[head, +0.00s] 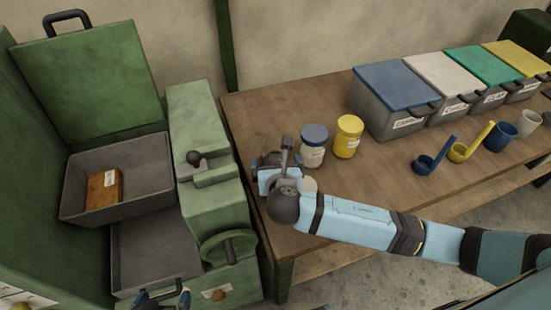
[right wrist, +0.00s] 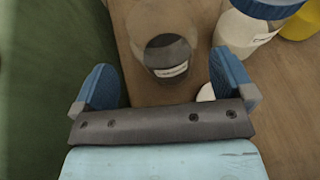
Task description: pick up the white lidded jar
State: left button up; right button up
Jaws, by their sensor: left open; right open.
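A pale, cream-white round top (head: 309,185), likely the white lidded jar, shows beside my right wrist in the head view; the arm hides most of it. A small white patch (right wrist: 206,93) beside the right-hand finger in the right wrist view may be the same jar. My right gripper (head: 274,168) is open, pointing down over the table's left end. My left gripper (head: 163,296) is open and empty at the bottom edge, by the green machine.
A blue-grey-lidded jar (head: 314,146) and a yellow jar (head: 348,136) stand close behind on the wooden table (head: 285,105). Lidded bins (head: 390,95), scoops (head: 425,163) and cups (head: 500,137) are farther right. The green machine (head: 205,140) borders the table's left side.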

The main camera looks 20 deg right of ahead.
aim_at(277, 159)
jog(key=x, duration=0.4)
jog(key=shift+w+d+f, duration=0.1)
jog(key=shift+w+d, duration=0.25)
jog(key=c, duration=1)
